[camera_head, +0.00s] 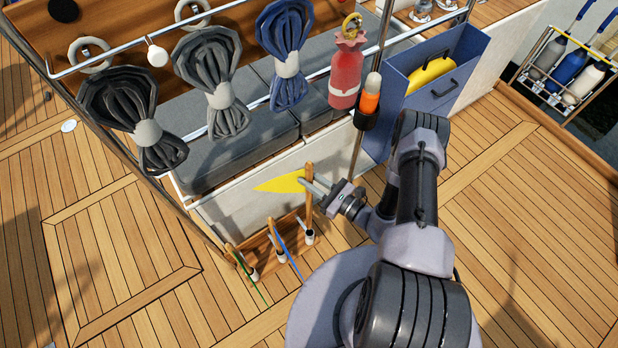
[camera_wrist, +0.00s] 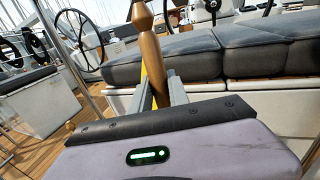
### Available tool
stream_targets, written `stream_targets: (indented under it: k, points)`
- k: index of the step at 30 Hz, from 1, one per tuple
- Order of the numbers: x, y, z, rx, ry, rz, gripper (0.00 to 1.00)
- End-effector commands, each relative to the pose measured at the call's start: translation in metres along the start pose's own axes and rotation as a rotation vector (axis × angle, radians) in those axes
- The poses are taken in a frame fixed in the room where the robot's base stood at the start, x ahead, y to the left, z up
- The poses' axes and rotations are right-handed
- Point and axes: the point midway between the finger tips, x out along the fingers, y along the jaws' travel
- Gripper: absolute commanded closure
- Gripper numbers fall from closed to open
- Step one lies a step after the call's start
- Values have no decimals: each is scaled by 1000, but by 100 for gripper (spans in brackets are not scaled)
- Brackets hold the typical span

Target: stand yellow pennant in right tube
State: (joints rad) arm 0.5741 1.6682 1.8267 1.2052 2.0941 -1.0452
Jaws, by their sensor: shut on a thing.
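My gripper (camera_head: 312,187) is shut on the wooden staff (camera_head: 309,202) of the yellow pennant (camera_head: 282,184). The staff looks close to upright and the yellow cloth spreads to the left. In the wrist view the staff (camera_wrist: 151,60) with its pointed top stands between the fingers, and a strip of yellow shows beside it. The tubes stand on a low wooden rack at the seat's foot.
A green pennant (camera_head: 247,271) and a blue pennant (camera_head: 288,258) are at the other tubes, close on the left. The grey seat (camera_head: 240,150) rises behind. A blue box (camera_head: 440,80) with a yellow case stands at the right. Open deck lies left and right.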

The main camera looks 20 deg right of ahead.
Motion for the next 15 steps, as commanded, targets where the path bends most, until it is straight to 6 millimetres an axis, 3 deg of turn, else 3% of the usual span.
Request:
stream_targets:
  k: [1,15]
  points:
    - [0,0,-11,0,0,0,100]
    - [0,0,-64,1,0,0,100]
